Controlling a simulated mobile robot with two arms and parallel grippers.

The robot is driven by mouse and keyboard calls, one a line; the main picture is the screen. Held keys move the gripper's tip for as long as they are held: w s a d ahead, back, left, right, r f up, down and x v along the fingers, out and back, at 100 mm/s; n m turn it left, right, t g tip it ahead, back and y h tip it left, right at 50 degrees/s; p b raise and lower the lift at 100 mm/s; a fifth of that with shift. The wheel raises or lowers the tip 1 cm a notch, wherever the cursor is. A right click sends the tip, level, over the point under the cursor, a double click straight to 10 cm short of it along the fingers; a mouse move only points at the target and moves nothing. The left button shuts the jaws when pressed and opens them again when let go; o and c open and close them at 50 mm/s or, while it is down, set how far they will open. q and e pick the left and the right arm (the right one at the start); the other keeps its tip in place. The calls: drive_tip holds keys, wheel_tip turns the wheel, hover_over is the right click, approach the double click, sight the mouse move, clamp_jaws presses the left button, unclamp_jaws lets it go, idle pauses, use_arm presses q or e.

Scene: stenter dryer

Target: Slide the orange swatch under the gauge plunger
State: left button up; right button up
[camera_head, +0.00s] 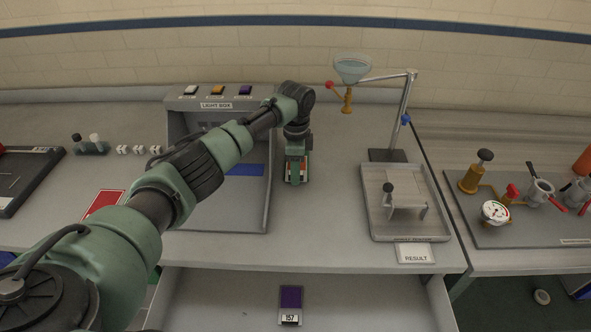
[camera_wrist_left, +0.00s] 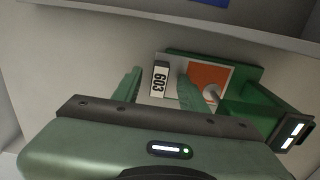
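The orange swatch (camera_wrist_left: 208,76) is a pale card with an orange patch and an upright "603" tab (camera_wrist_left: 160,79). In the left wrist view it lies on the flat green base (camera_wrist_left: 248,73) of the gauge. A pale round part (camera_wrist_left: 212,92), apparently the plunger, overlaps the orange patch; whether it touches is unclear. The gauge's lit display (camera_wrist_left: 290,131) is at right. My left gripper (camera_wrist_left: 160,78) is open, its fingers apart on either side of the tab. In the head view the gripper (camera_head: 296,178) hides most of the gauge and swatch. My right gripper is out of view.
The light box (camera_head: 217,104) stands left of my gripper, with a blue card (camera_head: 244,170) inside. A grey tray (camera_head: 378,222) and RESULT card (camera_head: 415,256) are at right. A purple swatch (camera_head: 290,298) lies in the open drawer below. The counter around my gripper is clear.

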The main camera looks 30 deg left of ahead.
use_arm(q)
wheel_tip(320, 180, up, 7)
drive_tip(key=shift+w+f+b, duration=0.1)
drive_tip(key=shift+f+b, duration=0.05)
drive_tip(key=shift+b, duration=0.65)
drive_tip(key=shift+r, duration=0.5)
